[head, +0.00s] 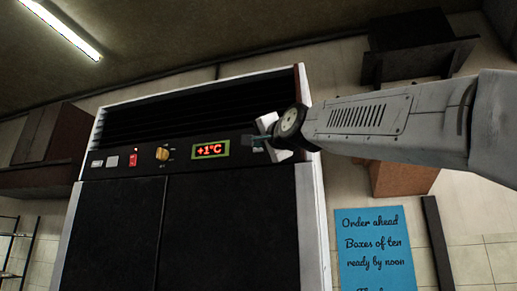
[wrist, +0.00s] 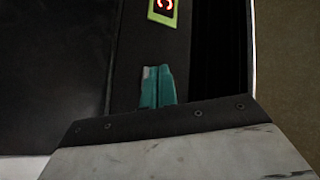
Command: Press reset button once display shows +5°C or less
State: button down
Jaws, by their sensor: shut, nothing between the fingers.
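The display (head: 210,150) on the dark cabinet's control panel reads +1°C in red inside a green frame. Part of it also shows at the top of the wrist view (wrist: 163,9). My gripper (head: 247,141) is shut and empty, just right of the display at the panel. Its teal fingers are together in the wrist view (wrist: 158,70), pointing at the panel. A small pale patch shows beside the fingertips. I cannot make out the reset button; the gripper may hide it. I cannot tell whether the fingertips touch the panel.
The panel also holds a red switch (head: 133,159) and a yellow knob (head: 162,154) left of the display. Dark doors (head: 230,230) lie below and a slatted vent (head: 190,110) above. A blue sign (head: 375,250) hangs on the wall to the right.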

jog(key=s, duration=0.1)
jog(key=s+a, duration=0.1)
jog(key=s, duration=0.2)
jog(key=shift+s+a, duration=0.2)
jog(key=shift+a, duration=0.1)
dwell(0.7)
notch_tip(320, 180, down, 16)
jog(key=w+n+g+h, duration=0.2)
jog(key=n+g+h, duration=0.1)
jog(key=n+g, duration=0.1)
jog(key=s+d+f+n+g+h, duration=0.1)
jog(key=s+d+f+g, duration=0.25)
jog(key=f, duration=0.45)
jog(key=s+d+f+n+g+h, duration=0.1)
jog(key=s+d+f+g+h, duration=0.1)
jog(key=d+f, duration=0.5)
jog(key=s+d+f+g+h, duration=0.1)
jog(key=s+d+f+g, duration=0.3)
jog(key=s+f, duration=1)
jog(key=s+d+f+g+h, duration=0.1)
jog(key=s+d+f+g, duration=0.3)
jog(key=s+d+f, duration=0.6)
jog(key=shift+s+d+f+n, duration=0.15)
jog(key=shift+s+f+n, duration=0.25)
jog(key=shift+s+f, duration=2.4)
